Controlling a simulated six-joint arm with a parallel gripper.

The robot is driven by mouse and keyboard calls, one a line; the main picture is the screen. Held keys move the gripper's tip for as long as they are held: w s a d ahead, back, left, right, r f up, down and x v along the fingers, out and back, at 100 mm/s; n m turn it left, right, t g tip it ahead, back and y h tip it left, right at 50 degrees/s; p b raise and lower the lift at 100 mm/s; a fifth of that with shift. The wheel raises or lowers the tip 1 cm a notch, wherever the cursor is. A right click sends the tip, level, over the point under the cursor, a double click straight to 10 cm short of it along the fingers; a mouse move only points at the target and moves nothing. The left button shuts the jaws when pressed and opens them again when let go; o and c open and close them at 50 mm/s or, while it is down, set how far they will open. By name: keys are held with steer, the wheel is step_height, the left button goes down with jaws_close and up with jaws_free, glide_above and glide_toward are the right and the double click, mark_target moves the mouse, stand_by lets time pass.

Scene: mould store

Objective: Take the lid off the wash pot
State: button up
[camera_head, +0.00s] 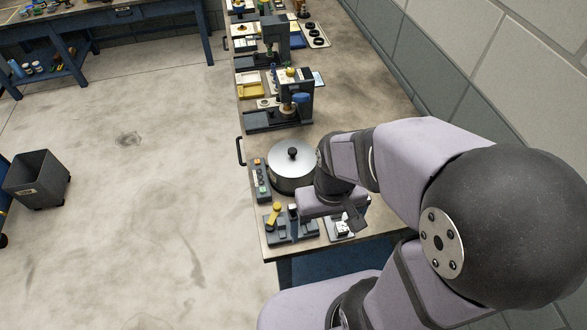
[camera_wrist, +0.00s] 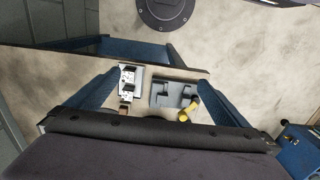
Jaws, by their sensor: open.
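The wash pot (camera_head: 291,184) is a round metal pot on the bench in the head view. Its flat silver lid (camera_head: 279,158) sits on top, level, with a black knob (camera_head: 292,153) at the centre. My gripper (camera_head: 352,217) is to the lower right of the pot, apart from the lid and partly hidden by my wrist. In the wrist view its blue-grey fingers (camera_wrist: 157,74) spread wide, open with nothing between them. The pot and lid do not show in the wrist view.
A control box (camera_head: 261,180) stands left of the pot. A yellow-levered fixture (camera_head: 279,229) and a small white-topped fixture (camera_head: 342,229) lie near the bench's front edge. A press (camera_head: 293,95) stands behind the pot. A grey wall runs along the right.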

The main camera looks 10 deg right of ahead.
steer(key=shift+c, duration=0.6)
steer(key=c, duration=1.4)
steer(key=shift+o, duration=0.2)
